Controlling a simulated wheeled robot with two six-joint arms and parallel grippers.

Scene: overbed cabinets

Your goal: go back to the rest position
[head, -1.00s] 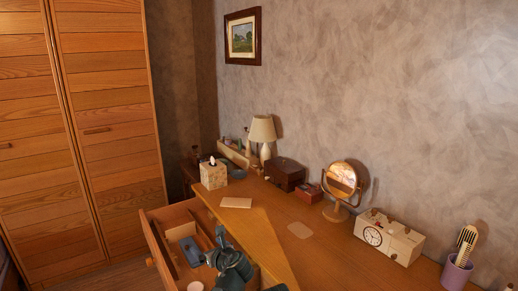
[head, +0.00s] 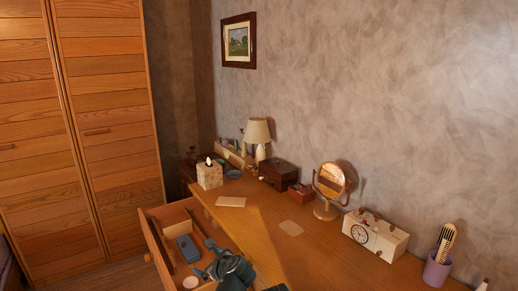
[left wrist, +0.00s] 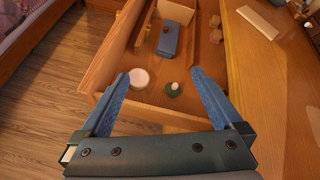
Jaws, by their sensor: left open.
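My left gripper (head: 206,259) is over the open drawer (head: 153,243) in the head view, with its jaws apart. In the left wrist view its two blue fingers (left wrist: 161,76) are spread, with nothing held between them. Beyond and below the fingertips, the drawer (left wrist: 118,47) holds a blue-grey flat object (left wrist: 171,38), a white round item (left wrist: 139,78) and a small green item with a pale top (left wrist: 173,89). The blue-grey object also shows in the head view (head: 187,248). My right gripper cannot be made out.
The wooden desk top (head: 262,216) is right of the drawer. It carries a tissue box (head: 209,176), lamp (head: 257,133), dark box (head: 280,174), round mirror (head: 330,181), white clock box (head: 375,234) and purple cup (head: 436,271). A tall wardrobe (head: 108,130) stands left; floor (left wrist: 50,90) is open beside the drawer.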

